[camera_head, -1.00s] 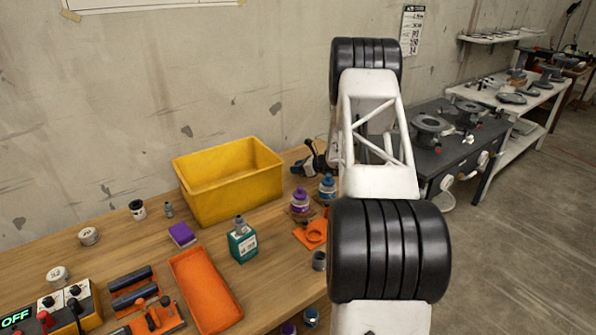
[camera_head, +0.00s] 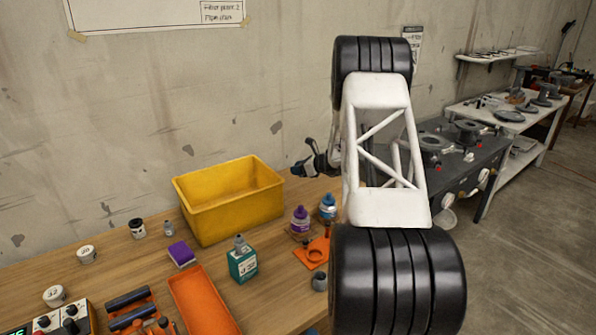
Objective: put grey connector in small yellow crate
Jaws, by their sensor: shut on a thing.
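A yellow crate (camera_head: 237,216) stands open on the wooden bench; only its inner walls and part of its floor show, and no other yellow crate is in view. My gripper (camera_head: 305,168) is dark and small in the picture, to the right of the crate's back right corner, partly hidden by my white arm. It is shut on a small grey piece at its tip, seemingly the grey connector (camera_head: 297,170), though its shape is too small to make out. The gripper appears above the bench, apart from the crate.
Purple (camera_head: 300,222) and blue (camera_head: 327,206) bottles stand right of the crate. Small grey pieces (camera_head: 319,281) stand on the bench. A dark workbench (camera_head: 455,168) is behind my arm.

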